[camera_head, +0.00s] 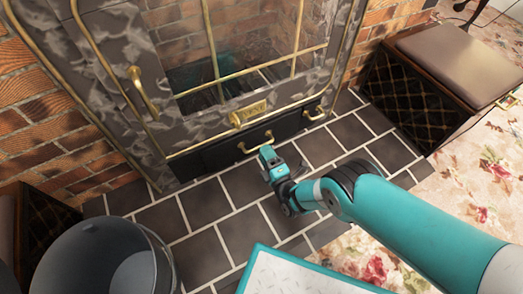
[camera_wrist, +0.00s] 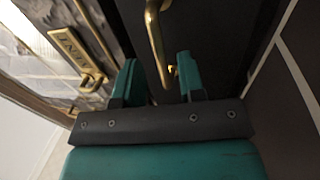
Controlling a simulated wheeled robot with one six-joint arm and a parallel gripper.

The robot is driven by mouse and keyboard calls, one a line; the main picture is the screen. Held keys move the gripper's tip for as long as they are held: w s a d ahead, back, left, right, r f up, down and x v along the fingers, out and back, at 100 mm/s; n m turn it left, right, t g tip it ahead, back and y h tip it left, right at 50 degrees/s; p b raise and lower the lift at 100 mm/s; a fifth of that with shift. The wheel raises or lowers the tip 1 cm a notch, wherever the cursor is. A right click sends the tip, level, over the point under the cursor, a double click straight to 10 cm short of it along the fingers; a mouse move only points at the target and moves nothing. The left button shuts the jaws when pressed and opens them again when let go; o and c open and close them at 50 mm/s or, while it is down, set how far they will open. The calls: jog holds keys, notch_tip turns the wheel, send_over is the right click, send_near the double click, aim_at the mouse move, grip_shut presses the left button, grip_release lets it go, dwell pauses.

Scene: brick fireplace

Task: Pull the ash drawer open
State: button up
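The ash drawer (camera_head: 214,154) is the dark panel low on the stove front, and it looks shut. It carries a brass handle (camera_head: 255,142) near its middle and another brass handle (camera_head: 314,113) at the right. My gripper (camera_head: 266,156) is just in front of the middle handle, over the tiles. In the wrist view my gripper (camera_wrist: 157,60) has its two teal fingers apart, with a brass handle (camera_wrist: 154,32) showing between them. The dark drawer front (camera_wrist: 215,45) lies behind. I cannot tell whether either finger touches the handle.
A brass plate (camera_head: 248,114) sits above the drawer, under the glass door (camera_head: 225,65). A grey bucket (camera_head: 98,262) stands at the lower left. A cushioned box (camera_head: 420,85) stands at the right. The dark tiled hearth (camera_head: 207,203) before the drawer is clear beside my arm.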

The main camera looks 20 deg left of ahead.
jog(key=shift+b+x, duration=1.2)
jog(key=shift+x, duration=0.4)
grip_shut()
